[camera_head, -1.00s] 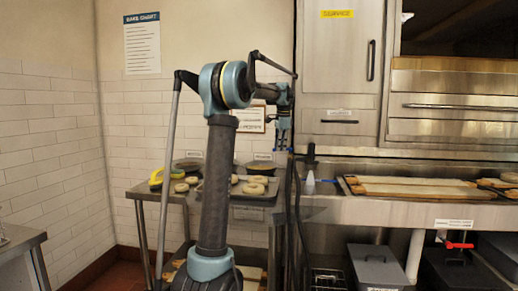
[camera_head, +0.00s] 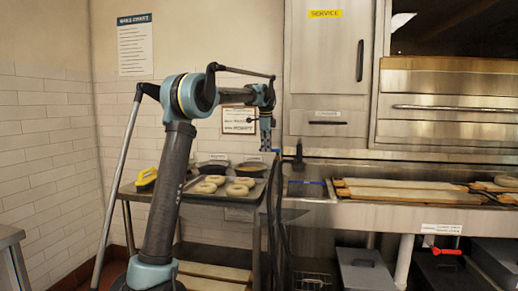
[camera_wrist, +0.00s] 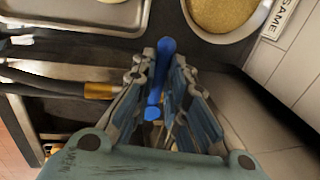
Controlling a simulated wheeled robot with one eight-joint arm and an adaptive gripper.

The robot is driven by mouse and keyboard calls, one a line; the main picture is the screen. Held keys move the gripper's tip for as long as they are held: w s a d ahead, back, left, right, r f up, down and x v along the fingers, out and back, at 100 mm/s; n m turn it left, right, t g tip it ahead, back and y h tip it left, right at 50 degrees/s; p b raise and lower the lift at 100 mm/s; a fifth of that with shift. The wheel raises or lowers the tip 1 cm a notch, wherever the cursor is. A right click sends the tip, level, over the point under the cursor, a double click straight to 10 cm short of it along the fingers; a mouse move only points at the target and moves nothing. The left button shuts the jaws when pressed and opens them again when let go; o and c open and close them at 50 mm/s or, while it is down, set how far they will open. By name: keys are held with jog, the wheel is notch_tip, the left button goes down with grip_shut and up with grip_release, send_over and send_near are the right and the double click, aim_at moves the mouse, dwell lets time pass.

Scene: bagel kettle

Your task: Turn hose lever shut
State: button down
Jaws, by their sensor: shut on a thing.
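A blue lever (camera_wrist: 166,48) shows in the wrist view, a bright bar running from between my fingertips back toward the palm, with a rounded lower end. My gripper (camera_wrist: 165,78) has its two linked fingers on either side of the blue lever and is shut on it. A dark hose with a brass fitting (camera_wrist: 99,91) lies just left of the fingers. In the head view my gripper (camera_head: 266,143) points down beside the steel counter, at the right end of my arm. The lever's own pivot and valve body are not clear in either view.
A tray (camera_head: 222,197) of bagels and dark pans (camera_head: 250,168) stand behind my arm. Dark hoses (camera_head: 277,215) hang below the gripper. A steel counter (camera_head: 370,215) with boards runs right. A red handle (camera_head: 445,251) shows underneath. A bowl (camera_wrist: 232,36) is close to the fingers.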

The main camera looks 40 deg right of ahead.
jog(key=shift+w+r, duration=0.1)
jog(key=shift+w, duration=0.25)
jog(key=c, duration=1.6)
grip_release()
jog(key=shift+s, duration=0.1)
jog(key=shift+s+r, duration=0.1)
jog(key=r, duration=0.3)
jog(key=a+r, duration=0.1)
jog(key=r, duration=0.3)
jog(key=s+a+r, duration=0.1)
jog(key=r, duration=0.3)
jog(key=shift+r, duration=0.15)
jog(key=shift+w+a, duration=0.1)
